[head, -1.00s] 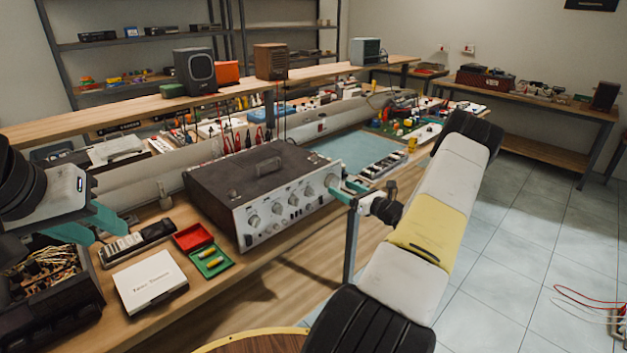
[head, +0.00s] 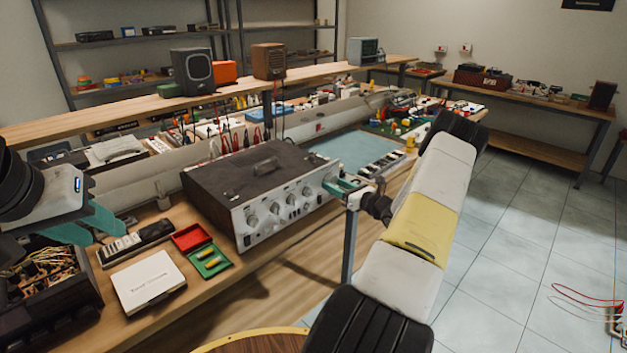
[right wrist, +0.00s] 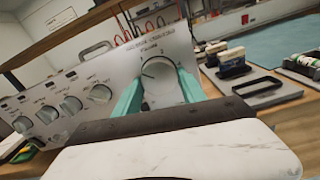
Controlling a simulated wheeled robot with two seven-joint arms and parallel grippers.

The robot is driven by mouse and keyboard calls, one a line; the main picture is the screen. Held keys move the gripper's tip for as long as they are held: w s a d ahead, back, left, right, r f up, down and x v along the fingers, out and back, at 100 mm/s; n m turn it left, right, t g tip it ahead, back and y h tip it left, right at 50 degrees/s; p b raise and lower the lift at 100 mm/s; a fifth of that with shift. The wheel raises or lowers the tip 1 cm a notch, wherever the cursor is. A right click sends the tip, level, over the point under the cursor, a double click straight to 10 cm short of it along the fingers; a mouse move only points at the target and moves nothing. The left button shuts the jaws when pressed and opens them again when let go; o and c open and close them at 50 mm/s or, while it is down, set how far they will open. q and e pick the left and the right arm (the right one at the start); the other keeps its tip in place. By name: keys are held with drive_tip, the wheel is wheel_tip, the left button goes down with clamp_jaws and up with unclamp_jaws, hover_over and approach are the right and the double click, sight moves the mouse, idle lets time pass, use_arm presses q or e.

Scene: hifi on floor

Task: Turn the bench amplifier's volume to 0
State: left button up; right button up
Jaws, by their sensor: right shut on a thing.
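The bench amplifier (head: 262,190) stands on the wooden workbench, a dark-topped box with a silver front panel and a row of knobs. Its large volume knob (right wrist: 161,82) is at the right end of the panel, with a dark pointer line on its face. My right gripper (right wrist: 158,92) has its teal fingers on either side of this knob, shut on it. In the head view the right gripper (head: 338,186) is at the panel's right end and partly hides the knob. My left gripper (head: 112,228) is at the left, its teal fingers apart and empty, above the bench.
Left of the amplifier lie a red tray (head: 190,237), a green tray (head: 210,262) with small parts, a white box (head: 150,283) and an open wired chassis (head: 40,285). A blue mat (head: 352,150) and a dark parts case (head: 382,165) lie to its right.

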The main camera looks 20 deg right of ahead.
drive_tip(key=n, duration=0.3)
drive_tip(key=shift+d+n, duration=0.1)
drive_tip(key=shift+n, duration=0.3)
drive_tip(key=n, duration=0.4)
drive_tip(key=shift+n, duration=0.3)
drive_tip(key=n, duration=0.4)
drive_tip(key=shift+d, duration=0.15)
drive_tip(key=n, duration=0.4)
drive_tip(key=shift+r+n, duration=0.1)
drive_tip(key=shift+n, duration=0.2)
drive_tip(key=o, duration=1.4)
drive_tip(key=shift+c, duration=0.2)
